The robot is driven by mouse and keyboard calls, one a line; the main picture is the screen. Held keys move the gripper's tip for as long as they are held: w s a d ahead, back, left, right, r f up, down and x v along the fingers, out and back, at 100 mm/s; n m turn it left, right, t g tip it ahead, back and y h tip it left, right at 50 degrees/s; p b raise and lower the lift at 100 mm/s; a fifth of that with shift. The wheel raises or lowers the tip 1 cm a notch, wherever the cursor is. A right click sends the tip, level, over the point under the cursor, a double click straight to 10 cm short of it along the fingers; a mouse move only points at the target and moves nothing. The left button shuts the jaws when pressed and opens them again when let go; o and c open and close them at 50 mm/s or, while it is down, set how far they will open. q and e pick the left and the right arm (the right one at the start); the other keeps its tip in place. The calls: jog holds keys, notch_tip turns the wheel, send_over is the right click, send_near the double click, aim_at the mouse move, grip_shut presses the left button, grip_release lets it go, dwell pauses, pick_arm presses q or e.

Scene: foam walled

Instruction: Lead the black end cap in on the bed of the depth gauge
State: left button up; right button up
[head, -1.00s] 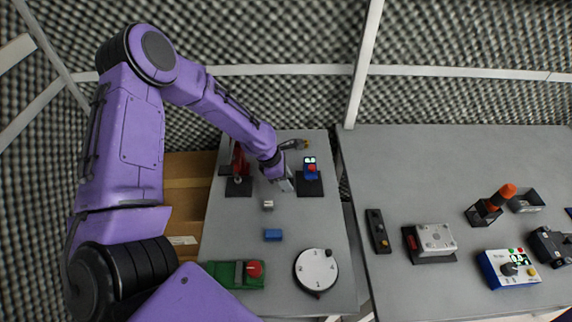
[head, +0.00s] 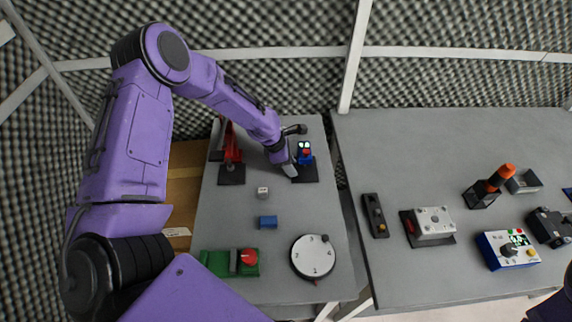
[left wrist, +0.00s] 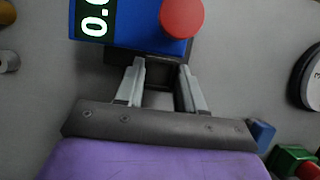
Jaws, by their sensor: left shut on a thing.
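The depth gauge (head: 304,153) is a blue block with a lit display and a red knob, on a black bed (head: 309,174). In the left wrist view the gauge (left wrist: 132,32) fills the top, its display reading 0 and a cut-off digit. My left gripper (head: 291,170) is at the near left side of the gauge, pointing down. In the left wrist view its fingers (left wrist: 161,70) are shut on a dark, squarish piece, the black end cap (left wrist: 158,82), right against the bed's edge. Whether the cap touches the bed I cannot tell. The cap is hidden in the head view. My right gripper is out of view.
A red press-like device (head: 231,160) stands left of my gripper. A small grey block (head: 263,193), blue block (head: 268,222), green box (head: 230,263) and round dial (head: 313,257) lie nearer. Several devices stand on the right table, across a gap.

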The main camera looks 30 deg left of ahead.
pick_arm(q)
jog(key=shift+w+f, duration=0.15)
jog(key=shift+w, duration=0.05)
jog(key=shift+d, duration=0.1)
jog(key=o, duration=1.1)
jog(key=b+v, duration=0.1)
jog(key=v, duration=0.9)
jog(key=shift+s+r, duration=0.1)
jog(key=shift+r, duration=0.2)
